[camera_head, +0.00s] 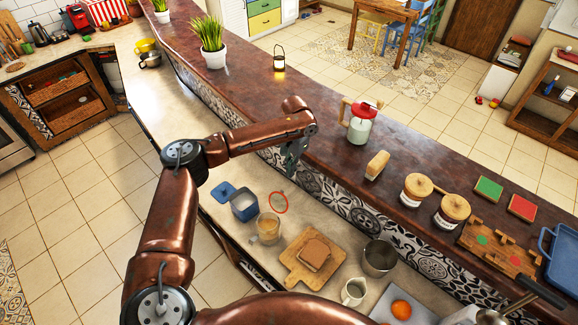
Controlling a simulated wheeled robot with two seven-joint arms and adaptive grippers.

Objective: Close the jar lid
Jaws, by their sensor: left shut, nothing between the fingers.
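A glass jar (267,229) with tan contents stands on the lower counter. Its round lid with a red rim (279,203) is raised beside the jar mouth, at its upper right; the jar is open. My left gripper (290,168) is shut and empty, pointing down above and beyond the raised lid, near the edge of the raised bar top. It appears apart from the lid. My right gripper is not in view.
Left of the jar are a clear container (243,208) and blue lid (222,191). A cutting board (292,263) with bread (314,253), a metal cup (379,259) and a small pitcher (354,292) stand right. The raised bar top (255,95) runs behind.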

